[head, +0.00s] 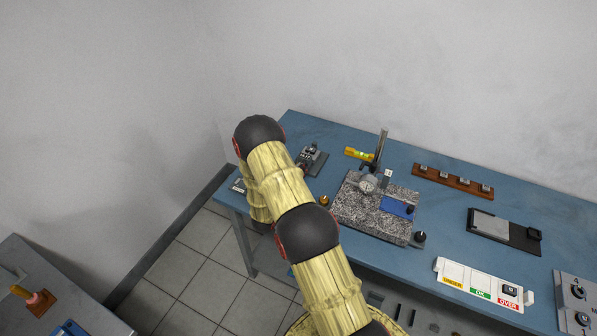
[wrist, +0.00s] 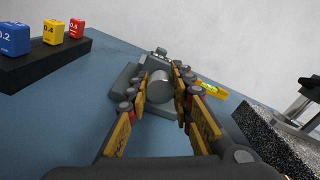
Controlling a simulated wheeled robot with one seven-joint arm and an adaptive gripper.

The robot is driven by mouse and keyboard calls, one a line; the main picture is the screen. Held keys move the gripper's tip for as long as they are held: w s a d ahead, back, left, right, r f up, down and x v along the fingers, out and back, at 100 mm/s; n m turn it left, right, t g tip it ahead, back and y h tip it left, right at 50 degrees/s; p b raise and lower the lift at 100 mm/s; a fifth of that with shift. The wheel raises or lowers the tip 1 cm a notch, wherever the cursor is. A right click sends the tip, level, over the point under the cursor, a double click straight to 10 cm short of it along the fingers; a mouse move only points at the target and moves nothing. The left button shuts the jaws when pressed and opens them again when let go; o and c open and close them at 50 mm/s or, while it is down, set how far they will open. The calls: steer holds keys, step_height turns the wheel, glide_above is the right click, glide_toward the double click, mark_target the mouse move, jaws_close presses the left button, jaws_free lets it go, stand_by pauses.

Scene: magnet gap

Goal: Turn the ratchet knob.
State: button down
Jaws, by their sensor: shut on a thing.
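The ratchet knob (wrist: 159,92) is a grey cylinder facing the wrist camera. It belongs to a grey device (wrist: 125,77) on the blue bench, most likely a micrometer in a stand. The device (head: 311,159) also shows in the head view, just right of my arm. My gripper (wrist: 162,84) has its two yellow-padded fingers on either side of the knob and is shut on it. In the head view my arm hides the gripper and the knob.
A black rack (wrist: 45,65) with blue, yellow and red numbered blocks stands left in the wrist view. A granite plate (head: 350,213) with a dial gauge stand (head: 371,175) is close on the right. A yellow level (head: 358,153) lies behind. The blue bench (head: 440,215) has bare patches farther right.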

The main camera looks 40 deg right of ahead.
steer(key=m+b, duration=0.2)
steer(key=m, duration=0.1)
steer(key=shift+f+m, duration=0.1)
steer(key=shift+m, duration=0.3)
steer(key=m+b, duration=0.2)
steer(key=m, duration=0.1)
steer(key=shift+m, duration=0.3)
steer(key=m+b, duration=0.5)
steer(key=m, duration=0.1)
steer(key=shift+f, duration=0.1)
steer(key=m+b, duration=0.6)
steer(key=shift+s+f+m+b, duration=0.1)
steer(key=shift+m+b, duration=0.2)
steer(key=shift+b, duration=0.1)
steer(key=m+b, duration=0.3)
steer(key=m, duration=0.1)
steer(key=shift+m+b, duration=0.3)
steer(key=c, duration=1.5)
jaws_free()
steer(key=shift+c, duration=0.2)
steer(key=shift+r, duration=0.2)
